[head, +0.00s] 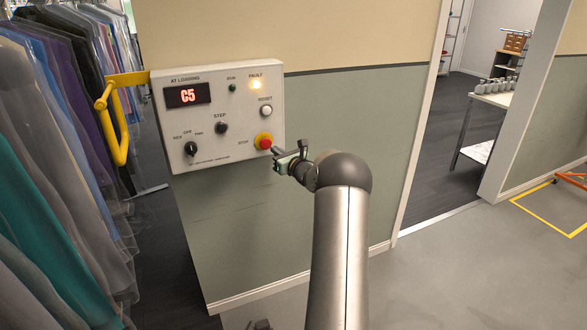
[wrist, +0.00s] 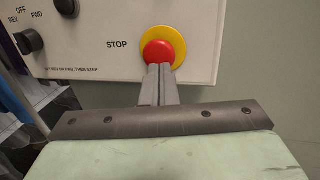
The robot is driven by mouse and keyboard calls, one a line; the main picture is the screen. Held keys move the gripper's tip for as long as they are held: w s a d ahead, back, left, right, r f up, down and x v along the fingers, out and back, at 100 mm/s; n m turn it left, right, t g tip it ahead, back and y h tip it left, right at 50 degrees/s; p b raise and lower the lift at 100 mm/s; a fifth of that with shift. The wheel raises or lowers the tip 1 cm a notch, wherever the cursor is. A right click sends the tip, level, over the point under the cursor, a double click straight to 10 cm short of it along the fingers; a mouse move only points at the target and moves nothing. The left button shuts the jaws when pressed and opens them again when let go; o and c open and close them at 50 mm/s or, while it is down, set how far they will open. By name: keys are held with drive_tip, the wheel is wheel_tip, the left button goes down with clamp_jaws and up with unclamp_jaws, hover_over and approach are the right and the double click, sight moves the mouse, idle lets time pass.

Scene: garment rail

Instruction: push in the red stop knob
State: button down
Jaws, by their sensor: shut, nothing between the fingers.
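The red stop knob (head: 264,143) sits on a yellow ring at the lower right of the white control panel (head: 185,120). The word STOP is printed to its left. In the wrist view the knob (wrist: 162,52) is in the upper middle, its lower edge partly hidden by my fingertips. My gripper (head: 276,149) is shut and empty, just in front of the knob and to its right in the head view. In the wrist view its closed fingers (wrist: 158,72) point at the knob's lower part. I cannot tell whether they touch it.
The panel also has a display reading C5 (head: 188,95), a lit FAULT lamp (head: 256,84), a RESET button (head: 265,110) and black STEP (head: 221,128) and REV/OFF/FWD (head: 191,148) knobs. A yellow bar (head: 118,130) and bagged garments (head: 50,150) are on the left. A doorway opens on the right.

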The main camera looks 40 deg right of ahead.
drive_tip(key=s+b, duration=0.2)
drive_tip(key=s, duration=0.8)
drive_tip(key=shift+s+a+f, duration=0.3)
drive_tip(key=shift+s+a, duration=0.05)
drive_tip(key=shift+a, duration=0.1)
